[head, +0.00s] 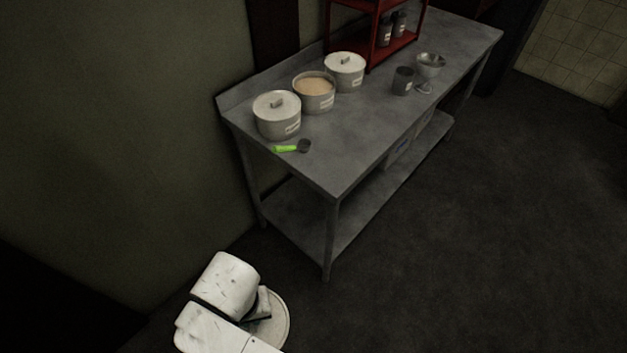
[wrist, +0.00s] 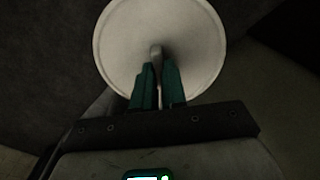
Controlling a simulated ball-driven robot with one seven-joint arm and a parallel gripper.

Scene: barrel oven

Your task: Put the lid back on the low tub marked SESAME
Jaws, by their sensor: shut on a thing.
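My gripper (wrist: 158,78) is shut on the knob of a round pale lid (wrist: 120,40). In the head view the lid (head: 280,326) shows low at the bottom, partly behind my white arm, well short of the table and above the dark floor. The fingertips are hidden there. On the table, the middle tub (head: 314,103) is open and shows tan contents. Its label is too small to read. The tubs on either side of it, the left tub (head: 278,126) and the right tub (head: 345,82), have lids on.
A scoop with a green handle (head: 284,149) lies before the left tub on the grey table (head: 350,150). A dark canister (head: 403,81) and a metal cup (head: 430,67) stand to the right. A red rack (head: 385,50) stands behind. A wall borders the left; the floor at right is clear.

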